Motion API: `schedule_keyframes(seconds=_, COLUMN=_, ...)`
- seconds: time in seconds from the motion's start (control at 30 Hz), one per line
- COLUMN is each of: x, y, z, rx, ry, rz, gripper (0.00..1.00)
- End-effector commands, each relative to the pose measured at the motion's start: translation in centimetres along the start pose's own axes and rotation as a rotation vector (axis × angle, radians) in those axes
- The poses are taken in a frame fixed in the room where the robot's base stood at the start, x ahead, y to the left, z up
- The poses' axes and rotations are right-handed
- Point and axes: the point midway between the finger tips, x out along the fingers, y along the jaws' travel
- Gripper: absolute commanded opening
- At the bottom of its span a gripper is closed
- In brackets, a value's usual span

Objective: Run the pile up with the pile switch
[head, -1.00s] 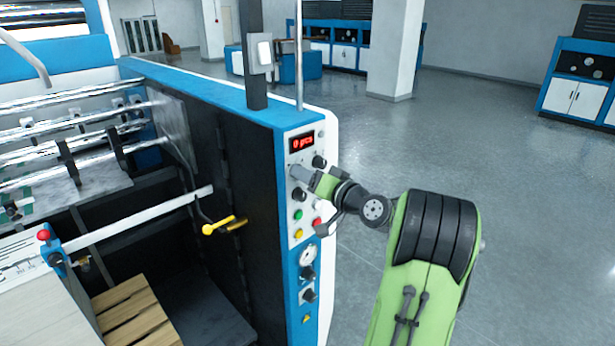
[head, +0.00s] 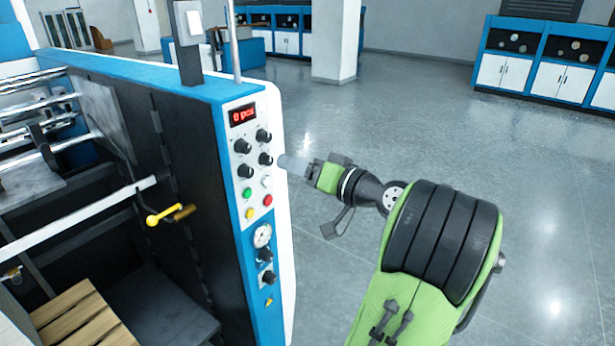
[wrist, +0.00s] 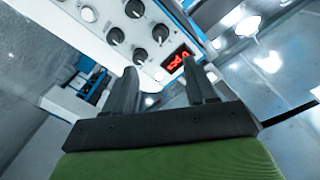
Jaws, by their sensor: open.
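The machine's control panel (head: 248,150) carries several black knobs, such as an upper one (head: 264,136) and one below it (head: 265,159). A green button (head: 247,193), a red button (head: 268,200) and a yellow button (head: 250,213) sit lower. Two more black knobs, one of them at the bottom (head: 268,278), are under a gauge (head: 262,236). The labels are too small to tell which is the pile switch. My gripper (head: 286,162) is just right of the knobs, pointing at the panel. In the wrist view my gripper (wrist: 163,74) is open and empty, with knobs beyond its fingers.
A red display (head: 243,115) tops the panel. A yellow-handled lever (head: 165,216) and a wooden pallet (head: 75,320) are at the machine's open bay on the left. Open grey floor (head: 420,130) lies to the right, with blue cabinets (head: 545,60) far behind.

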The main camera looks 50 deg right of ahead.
Motion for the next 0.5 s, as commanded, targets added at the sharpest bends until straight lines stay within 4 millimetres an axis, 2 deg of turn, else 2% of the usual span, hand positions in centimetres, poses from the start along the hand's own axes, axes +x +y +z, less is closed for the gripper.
schedule_keyframes(seconds=0.2, x=-2.0, y=0.1, z=-0.1, rx=0.001, ry=0.001, rz=0.001, gripper=0.56)
schedule_keyframes(seconds=0.5, x=-2.2, y=0.0, z=-0.1, rx=0.001, ry=0.000, rz=-0.001, gripper=0.56)
